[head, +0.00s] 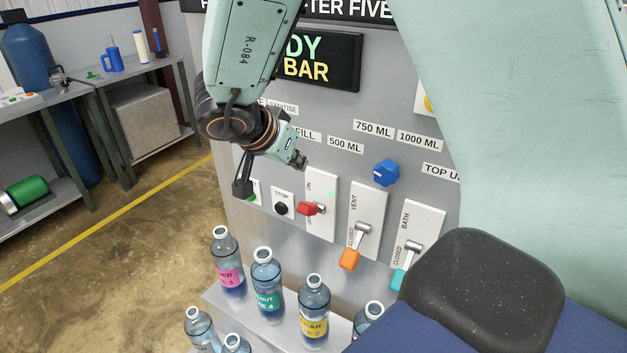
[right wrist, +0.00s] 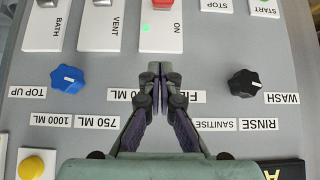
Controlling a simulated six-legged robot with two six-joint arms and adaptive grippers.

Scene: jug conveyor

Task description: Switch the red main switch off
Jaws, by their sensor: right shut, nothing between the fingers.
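The red main switch (head: 309,209) is a lever on a white plate marked ON at the top. Its handle juts out near mid-plate, and a green lamp (head: 331,194) glows beside it. In the right wrist view the red handle (right wrist: 163,3) is cut by the top edge. My right gripper (head: 300,161) is shut and empty, just above and left of the switch plate, apart from the lever. In the right wrist view its closed fingertips (right wrist: 160,70) lie between the FILL label and the ON plate. My left gripper is not in view.
The black STOP button (head: 281,208) is left of the switch. The orange VENT lever (head: 349,259) and teal BATH lever (head: 399,279) are to the right. A blue knob (head: 386,173) sits above. Several bottles (head: 267,279) stand on a ledge below.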

